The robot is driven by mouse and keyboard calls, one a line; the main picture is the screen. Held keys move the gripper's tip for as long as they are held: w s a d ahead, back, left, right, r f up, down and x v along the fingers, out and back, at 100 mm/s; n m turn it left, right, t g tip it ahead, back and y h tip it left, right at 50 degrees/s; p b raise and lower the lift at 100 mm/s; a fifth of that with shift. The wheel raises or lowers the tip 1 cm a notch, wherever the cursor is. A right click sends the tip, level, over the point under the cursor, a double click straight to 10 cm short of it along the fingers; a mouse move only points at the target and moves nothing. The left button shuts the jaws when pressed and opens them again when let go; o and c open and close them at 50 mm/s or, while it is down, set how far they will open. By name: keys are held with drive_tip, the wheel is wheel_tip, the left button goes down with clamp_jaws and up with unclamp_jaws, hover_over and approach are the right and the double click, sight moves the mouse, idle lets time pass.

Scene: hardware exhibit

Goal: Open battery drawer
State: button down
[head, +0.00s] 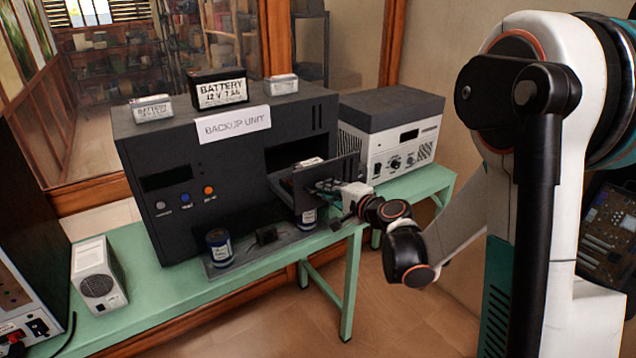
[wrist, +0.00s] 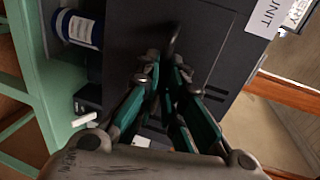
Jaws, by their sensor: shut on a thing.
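The black backup unit (head: 215,165) stands on the green table, with a "BACKUP UNIT" label (head: 234,124) on its top edge. Its battery drawer (head: 336,176) stands out from the opening on the unit's right side, with something pale-topped inside. My gripper (head: 343,197) is at the drawer's front. In the wrist view my gripper (wrist: 166,72) is shut on the dark drawer handle (wrist: 175,38), which stands out from the dark panel. The fingers partly hide the handle.
Batteries (head: 220,90) stand on top of the unit. Blue cans (head: 219,247) stand before it; one shows in the wrist view (wrist: 78,28). A white power unit (head: 390,140) is at right, a small white box (head: 98,275) at left. Floor before the table (head: 400,320) is clear.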

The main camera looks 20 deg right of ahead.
drive_tip(key=shift+f+v, duration=0.15)
drive_tip(key=shift+v, duration=0.5)
drive_tip(key=shift+f+v, duration=0.15)
drive_tip(key=shift+v, duration=0.55)
drive_tip(key=c, duration=1.7)
unclamp_jaws()
drive_tip(key=v, duration=1.2)
